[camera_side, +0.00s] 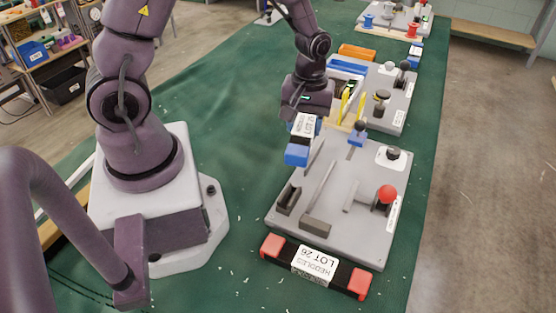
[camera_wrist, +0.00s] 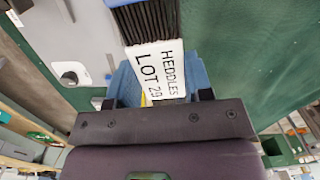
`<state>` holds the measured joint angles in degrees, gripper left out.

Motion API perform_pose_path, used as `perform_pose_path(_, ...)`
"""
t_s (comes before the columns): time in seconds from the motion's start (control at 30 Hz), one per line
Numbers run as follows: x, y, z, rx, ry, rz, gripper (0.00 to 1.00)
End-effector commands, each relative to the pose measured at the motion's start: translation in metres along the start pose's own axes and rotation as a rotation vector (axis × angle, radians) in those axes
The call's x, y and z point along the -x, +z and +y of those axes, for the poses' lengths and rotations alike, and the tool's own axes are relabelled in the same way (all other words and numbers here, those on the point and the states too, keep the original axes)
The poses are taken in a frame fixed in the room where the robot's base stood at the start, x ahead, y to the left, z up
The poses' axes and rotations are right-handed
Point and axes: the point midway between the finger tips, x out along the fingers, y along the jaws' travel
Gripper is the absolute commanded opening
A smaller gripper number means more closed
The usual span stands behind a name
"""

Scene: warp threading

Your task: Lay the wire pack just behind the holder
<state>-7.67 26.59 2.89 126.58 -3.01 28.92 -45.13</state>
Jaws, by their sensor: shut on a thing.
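The wire pack has a white label reading HEDDLES LOT 29 (camera_wrist: 160,72), dark wires (camera_wrist: 147,22) and a blue end block (camera_side: 297,155). My gripper (camera_side: 305,108) is shut on it and holds it tilted, above the back left of the grey board (camera_side: 345,243). The far end of the pack is hidden by the gripper. In the wrist view, the jaws (camera_wrist: 158,98) close around blue material beside the label. On the board stand a dark slotted block (camera_side: 288,201), a long grey bar (camera_side: 320,185) and a low block (camera_side: 315,227). I cannot tell which part is the holder.
A second pack with red ends, labelled HEDDLES LOT 26 (camera_side: 315,264), lies along the board's front edge. A red ball knob (camera_side: 387,194) stands on the board's right. Yellow posts (camera_side: 350,106) and another board (camera_side: 396,112) are behind. Green cloth (camera_side: 225,110) at left is clear.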

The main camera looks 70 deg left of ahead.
Motion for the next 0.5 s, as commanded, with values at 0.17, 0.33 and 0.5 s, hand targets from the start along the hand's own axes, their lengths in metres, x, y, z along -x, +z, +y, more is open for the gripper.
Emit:
perform_pose_path(0.17, -0.016, -0.013, -0.063, 0.004, 0.003, -0.01, 0.09)
perform_pose_path(0.33, -0.025, -0.007, -0.085, -0.125, 0.013, 0.006, 0.09)
perform_pose_path(0.5, -0.031, -0.008, -0.084, -0.217, 0.021, 0.026, 0.09)
